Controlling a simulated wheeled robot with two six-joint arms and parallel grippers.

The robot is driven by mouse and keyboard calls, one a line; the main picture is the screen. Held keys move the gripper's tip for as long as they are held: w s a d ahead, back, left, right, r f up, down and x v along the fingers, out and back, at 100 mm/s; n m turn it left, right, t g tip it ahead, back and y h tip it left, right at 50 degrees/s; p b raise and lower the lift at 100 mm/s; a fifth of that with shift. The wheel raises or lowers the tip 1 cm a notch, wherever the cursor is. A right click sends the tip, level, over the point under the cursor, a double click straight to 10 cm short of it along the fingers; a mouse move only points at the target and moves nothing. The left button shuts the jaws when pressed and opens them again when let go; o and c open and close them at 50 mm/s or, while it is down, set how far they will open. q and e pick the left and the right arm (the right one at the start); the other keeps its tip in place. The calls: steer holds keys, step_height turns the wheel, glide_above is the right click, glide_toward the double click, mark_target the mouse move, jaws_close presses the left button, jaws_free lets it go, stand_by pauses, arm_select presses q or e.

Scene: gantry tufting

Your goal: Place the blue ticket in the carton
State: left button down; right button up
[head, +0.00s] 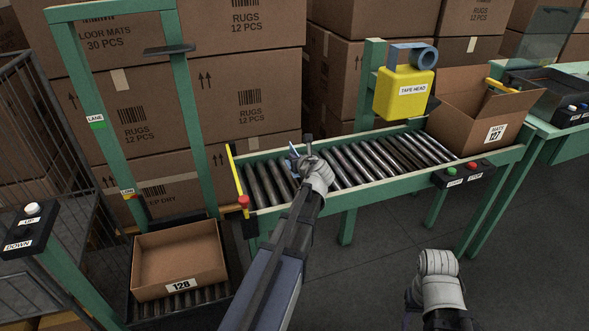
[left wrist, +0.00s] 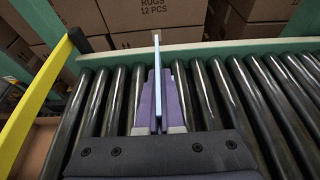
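The blue ticket (left wrist: 157,75) is a thin pale-blue sheet, seen edge-on and standing upright between the purple fingers of my left gripper (left wrist: 160,105) in the left wrist view. In the head view the left gripper (head: 299,153) is above the left part of the roller conveyor, with a bit of the ticket (head: 293,149) showing. An open, empty-looking carton labelled 128 (head: 180,262) sits low at the left, below the conveyor end. Another open carton labelled MATS 127 (head: 468,125) stands on the conveyor's right end. My right arm's end (head: 438,285) is low at the right; its fingers cannot be made out.
The roller conveyor (head: 375,160) is empty between the left gripper and carton 127. A yellow bar (head: 236,178) crosses its left end. A yellow tape head (head: 403,92) hangs above. Green posts (head: 190,120) frame the lift. A button box (head: 28,230) stands far left.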

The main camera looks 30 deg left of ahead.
arm_select(q)
steer(key=shift+f+b, duration=1.4)
steer(key=shift+f, duration=0.3)
steer(key=shift+f, duration=0.15)
steer(key=c, duration=1.1)
jaws_free()
steer(key=shift+o, duration=0.2)
